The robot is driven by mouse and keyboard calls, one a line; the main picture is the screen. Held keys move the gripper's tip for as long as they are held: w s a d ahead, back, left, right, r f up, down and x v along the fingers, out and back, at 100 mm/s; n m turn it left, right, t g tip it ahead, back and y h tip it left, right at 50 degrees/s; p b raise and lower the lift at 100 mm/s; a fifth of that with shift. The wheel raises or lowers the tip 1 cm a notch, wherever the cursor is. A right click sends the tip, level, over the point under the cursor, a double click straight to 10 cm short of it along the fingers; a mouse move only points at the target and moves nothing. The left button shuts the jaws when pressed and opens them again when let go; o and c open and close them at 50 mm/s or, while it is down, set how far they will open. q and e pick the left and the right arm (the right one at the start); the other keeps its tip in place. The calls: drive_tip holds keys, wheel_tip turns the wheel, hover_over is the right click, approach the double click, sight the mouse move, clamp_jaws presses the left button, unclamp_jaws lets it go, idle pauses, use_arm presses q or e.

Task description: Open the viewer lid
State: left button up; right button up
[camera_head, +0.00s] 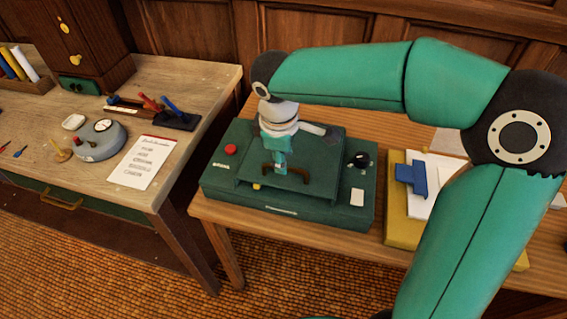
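The viewer (330,212) is a dark green box on the right-hand wooden table, with a red button, a black knob and a white label on top. Its lid (240,183) is a raised green panel in the middle and appears closed. A brown handle (299,171) stands on the lid near its front. My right gripper (281,172) comes down from above, with its fingertips at the handle. I cannot tell whether the fingers are closed on it, as the gripper is small and partly overlaps the handle. My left gripper is not in view.
A yellow board with papers and a blue clip (411,180) lies right of the viewer, partly behind my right arm. The left desk (190,86) holds a grey gauge (100,141), a paper list (147,162) and a pen tray. A gap separates the two tables.

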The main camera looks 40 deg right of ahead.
drive_tip(key=shift+w+d+f, duration=0.1)
drive_tip(key=shift+f, duration=0.75)
drive_tip(key=shift+w+d+f, duration=0.1)
drive_tip(key=shift+f, duration=0.7)
clamp_jaws()
